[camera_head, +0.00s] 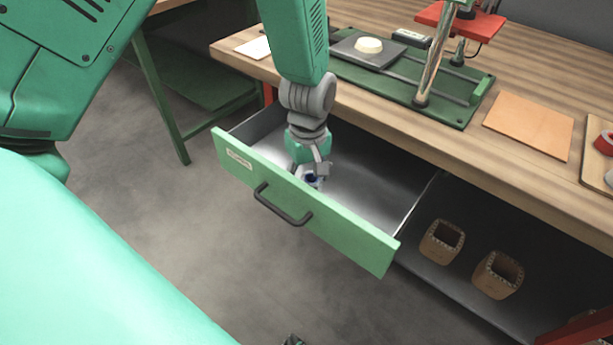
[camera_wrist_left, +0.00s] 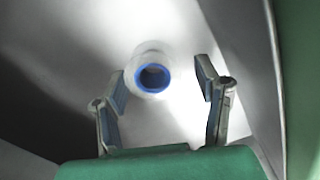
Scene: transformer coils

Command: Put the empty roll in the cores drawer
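The green-fronted drawer (camera_head: 345,238) is pulled out below the bench, with a label and a dark handle on its front. My left gripper (camera_head: 312,172) reaches down into it from above, near the front panel. The empty roll (camera_wrist_left: 140,77), a small pale cylinder with a blue ring around its hole, shows end-on in the left wrist view. It is inside the drawer, just ahead of and between the spread fingers of my left gripper (camera_wrist_left: 165,92), with gaps on both sides. My right gripper is not clearly visible.
Two brown square coil formers (camera_head: 442,241) (camera_head: 498,274) stand on the shelf right of the drawer. The wooden bench top (camera_head: 375,98) above carries a green-based winding stand (camera_head: 440,107) and a tan sheet (camera_head: 529,124). The rest of the drawer floor looks bare.

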